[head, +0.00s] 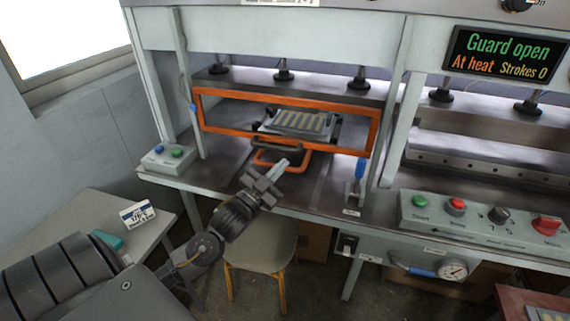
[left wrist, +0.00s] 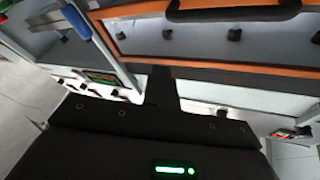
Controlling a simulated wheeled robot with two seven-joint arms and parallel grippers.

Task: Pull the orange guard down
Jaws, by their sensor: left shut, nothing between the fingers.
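The orange guard (head: 240,94) is a rectangular orange frame across the front of the left press bay. A dark bar handle (head: 290,148) shows at its lower edge; in the left wrist view an orange bar (left wrist: 130,11) carries a dark handle (left wrist: 232,13). My left gripper (head: 283,164) is shut and empty, just in front of and below the handle. Its fingers also show in the left wrist view (left wrist: 161,80), apart from the handle in that picture. The display (head: 507,55) reads "Guard open", "At heat", "Strokes 0". My right gripper is not in view.
A tray with a slotted plate (head: 298,122) lies behind the guard, and an orange loop (head: 293,167) sticks out below. A blue-handled lever (head: 360,170) stands to the right. A button box (head: 166,157) is at left, a control panel (head: 480,220) at right, a stool (head: 260,245) below.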

